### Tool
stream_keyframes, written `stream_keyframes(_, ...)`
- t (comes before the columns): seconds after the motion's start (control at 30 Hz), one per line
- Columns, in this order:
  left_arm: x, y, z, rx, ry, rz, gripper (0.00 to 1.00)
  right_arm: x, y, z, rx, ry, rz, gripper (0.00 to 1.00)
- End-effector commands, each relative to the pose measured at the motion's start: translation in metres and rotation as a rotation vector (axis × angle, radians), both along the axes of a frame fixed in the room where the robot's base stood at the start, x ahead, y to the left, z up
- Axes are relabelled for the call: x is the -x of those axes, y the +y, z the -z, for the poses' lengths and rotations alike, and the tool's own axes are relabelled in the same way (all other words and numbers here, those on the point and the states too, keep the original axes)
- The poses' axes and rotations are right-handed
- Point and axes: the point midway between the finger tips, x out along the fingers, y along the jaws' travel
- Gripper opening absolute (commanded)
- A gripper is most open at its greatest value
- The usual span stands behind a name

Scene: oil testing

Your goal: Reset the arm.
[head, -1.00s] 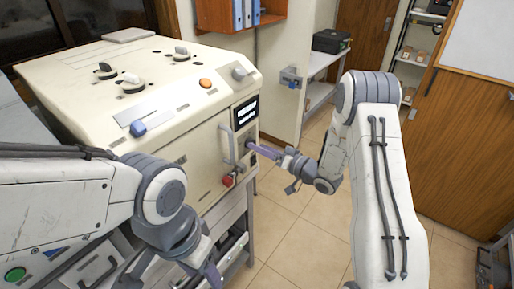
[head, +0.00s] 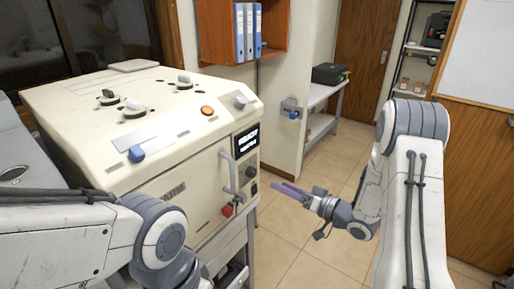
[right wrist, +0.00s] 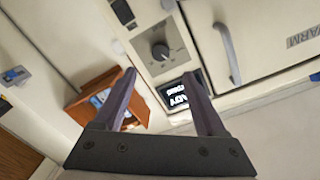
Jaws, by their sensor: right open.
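My right gripper (head: 278,188) is in front of the cream testing machine (head: 75,110), to the right of its control panel, over the tiled floor. It is open and empty; its two purple fingers stand apart in the right wrist view (right wrist: 159,80). Beyond the fingers, the right wrist view shows the machine's dark knob (right wrist: 160,50), its lit screen (right wrist: 180,95) and its door handle (right wrist: 228,52). The fingers look clear of the machine. My left arm crosses the lower left of the head view, and its gripper is out of sight below.
The machine's red knob (head: 227,211) sits low by the door handle (head: 227,172). A side table (head: 330,95) with a black case (head: 329,73) stands at the back. A wooden cabinet (head: 480,170) is at the right. The tiled floor (head: 290,250) between is free.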

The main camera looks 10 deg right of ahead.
Motion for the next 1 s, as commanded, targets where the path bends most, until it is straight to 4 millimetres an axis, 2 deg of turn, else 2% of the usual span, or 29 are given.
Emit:
stream_keyframes(0.17, 0.000, 0.000, 0.000, 0.000, 0.000, 0.000, 0.55, -0.013, 0.022, 0.001, 0.160, 0.030, 0.013, 0.74)
stream_keyframes(0.3, 0.000, 0.000, 0.000, 0.000, 0.000, 0.000, 0.55, -0.023, 0.051, 0.001, 0.422, 0.095, 0.049, 0.74)
stream_keyframes(0.37, 0.000, 0.000, 0.000, 0.000, 0.000, 0.000, 0.55, -0.021, 0.063, -0.001, 0.533, 0.132, 0.065, 0.74)
stream_keyframes(0.47, 0.000, 0.000, 0.000, 0.000, 0.000, 0.000, 0.55, -0.007, 0.079, -0.005, 0.694, 0.205, 0.084, 0.74)
stream_keyframes(0.57, 0.000, 0.000, 0.000, 0.000, 0.000, 0.000, 0.55, 0.021, 0.094, -0.011, 0.829, 0.291, 0.083, 0.74)
stream_keyframes(0.67, 0.000, 0.000, 0.000, 0.000, 0.000, 0.000, 0.55, 0.061, 0.108, -0.016, 0.936, 0.391, 0.054, 0.74)
stream_keyframes(0.77, 0.000, 0.000, 0.000, 0.000, 0.000, 0.000, 0.55, 0.114, 0.122, -0.021, 1.024, 0.501, -0.013, 0.74)
stream_keyframes(0.83, 0.000, 0.000, 0.000, 0.000, 0.000, 0.000, 0.55, 0.157, 0.130, -0.023, 1.073, 0.581, -0.079, 0.74)
stream_keyframes(1.0, 0.000, 0.000, 0.000, 0.000, 0.000, 0.000, 0.55, 0.255, 0.141, -0.031, 1.151, 0.743, -0.283, 0.74)
